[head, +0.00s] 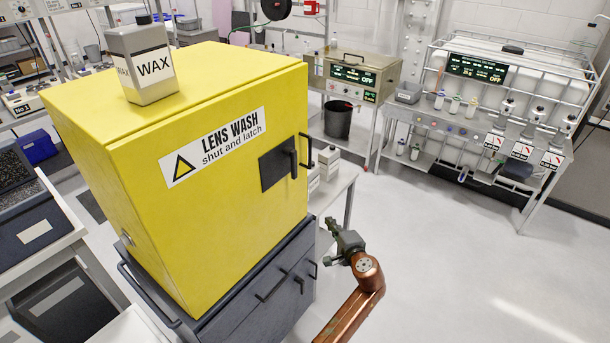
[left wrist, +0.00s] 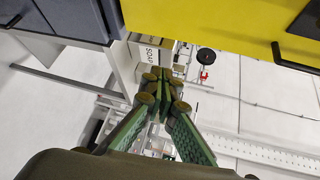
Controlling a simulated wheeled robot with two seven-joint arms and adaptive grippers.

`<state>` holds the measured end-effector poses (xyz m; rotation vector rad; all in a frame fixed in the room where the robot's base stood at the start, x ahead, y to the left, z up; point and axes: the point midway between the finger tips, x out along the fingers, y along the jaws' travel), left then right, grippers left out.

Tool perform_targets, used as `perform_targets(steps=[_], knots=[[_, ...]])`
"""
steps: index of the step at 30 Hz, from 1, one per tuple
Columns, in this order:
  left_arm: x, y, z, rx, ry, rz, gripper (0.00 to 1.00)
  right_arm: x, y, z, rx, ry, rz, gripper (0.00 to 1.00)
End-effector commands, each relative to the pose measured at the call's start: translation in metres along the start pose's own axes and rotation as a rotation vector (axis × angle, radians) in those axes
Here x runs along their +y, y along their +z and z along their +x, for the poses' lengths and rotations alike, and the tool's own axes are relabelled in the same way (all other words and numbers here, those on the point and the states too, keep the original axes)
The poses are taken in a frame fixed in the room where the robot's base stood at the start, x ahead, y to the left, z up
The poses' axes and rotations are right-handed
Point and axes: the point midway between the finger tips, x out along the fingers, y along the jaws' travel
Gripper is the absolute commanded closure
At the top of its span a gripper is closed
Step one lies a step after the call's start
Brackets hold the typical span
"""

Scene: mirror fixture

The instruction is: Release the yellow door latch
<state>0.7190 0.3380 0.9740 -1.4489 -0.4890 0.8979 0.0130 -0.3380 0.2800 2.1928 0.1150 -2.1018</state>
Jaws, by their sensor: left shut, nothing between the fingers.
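The yellow lens wash cabinet (head: 230,190) stands at the left with its door face toward the lower right. Its dark latch plate (head: 273,171) with upright black handles (head: 305,150) sits near the door's right edge. The door looks shut; the latch's exact state cannot be told. My left gripper (head: 332,224) is shut and empty, below and right of the latch, apart from it. In the left wrist view its fingers (left wrist: 160,77) meet at the tips below the yellow cabinet (left wrist: 215,22); a dark fitting (left wrist: 302,44) shows at right. My right gripper is out of view.
A wax bottle (head: 140,62) stands on the cabinet top. Grey drawers with bar handles (head: 275,290) are below. A soap bottle (left wrist: 150,50) stands behind the gripper. A bench (head: 480,140) is at the far right. Open floor (head: 450,260) lies right of my arm.

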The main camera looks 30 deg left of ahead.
Motion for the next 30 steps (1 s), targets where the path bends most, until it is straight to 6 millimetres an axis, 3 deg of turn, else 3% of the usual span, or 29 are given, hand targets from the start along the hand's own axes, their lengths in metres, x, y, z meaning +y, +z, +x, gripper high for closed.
perform_targets(steps=[1, 3, 6, 9, 13, 22, 26, 30], knots=[[-0.048, 0.008, -0.015, -0.044, -0.055, -0.03, 1.0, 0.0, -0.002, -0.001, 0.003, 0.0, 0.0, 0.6], [-0.099, 0.025, -0.035, -0.112, -0.116, -0.06, 1.0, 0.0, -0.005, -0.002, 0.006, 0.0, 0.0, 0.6], [-0.148, 0.047, -0.06, -0.19, -0.173, -0.1, 1.0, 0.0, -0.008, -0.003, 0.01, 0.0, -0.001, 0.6], [-0.174, 0.063, -0.075, -0.24, -0.202, -0.126, 1.0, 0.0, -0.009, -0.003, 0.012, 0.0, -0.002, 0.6], [-0.185, 0.07, -0.083, -0.264, -0.213, -0.138, 1.0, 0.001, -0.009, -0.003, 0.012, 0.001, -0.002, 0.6], [-0.185, 0.07, -0.082, -0.262, -0.214, -0.137, 1.0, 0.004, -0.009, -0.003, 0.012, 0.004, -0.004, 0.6], [-0.186, 0.072, -0.073, -0.263, -0.215, -0.136, 1.0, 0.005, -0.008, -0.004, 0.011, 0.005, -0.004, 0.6], [-0.191, 0.078, -0.052, -0.264, -0.214, -0.136, 1.0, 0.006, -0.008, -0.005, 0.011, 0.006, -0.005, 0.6]])
